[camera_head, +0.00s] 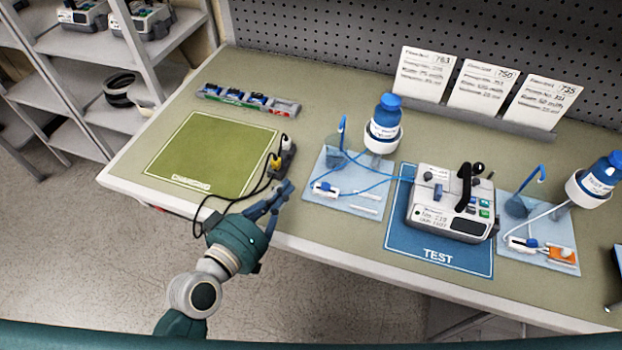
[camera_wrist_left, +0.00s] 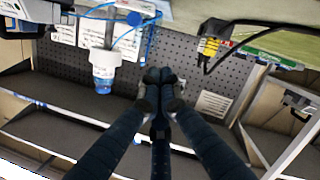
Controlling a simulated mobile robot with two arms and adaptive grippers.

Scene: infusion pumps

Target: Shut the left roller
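The left roller clamp (camera_head: 326,189), a small white and blue piece, lies on the left light-blue mat (camera_head: 345,205). Blue tubing runs by it toward the bottle (camera_head: 383,125) with the blue cap. My left gripper (camera_head: 280,192) is over the table's front edge, left of that mat and apart from the clamp. Its dark fingers also show in the left wrist view (camera_wrist_left: 160,77), tips together with nothing visible between them. That view also shows the bottle (camera_wrist_left: 104,68) and blue tubing; I cannot make out the roller's setting.
A pump (camera_head: 450,205) stands on the blue TEST mat (camera_head: 410,245). A second roller clamp (camera_head: 522,243) lies on the right mat. A power strip (camera_head: 285,158) with black cables is just behind my left gripper. The green charging mat (camera_head: 205,155) is bare.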

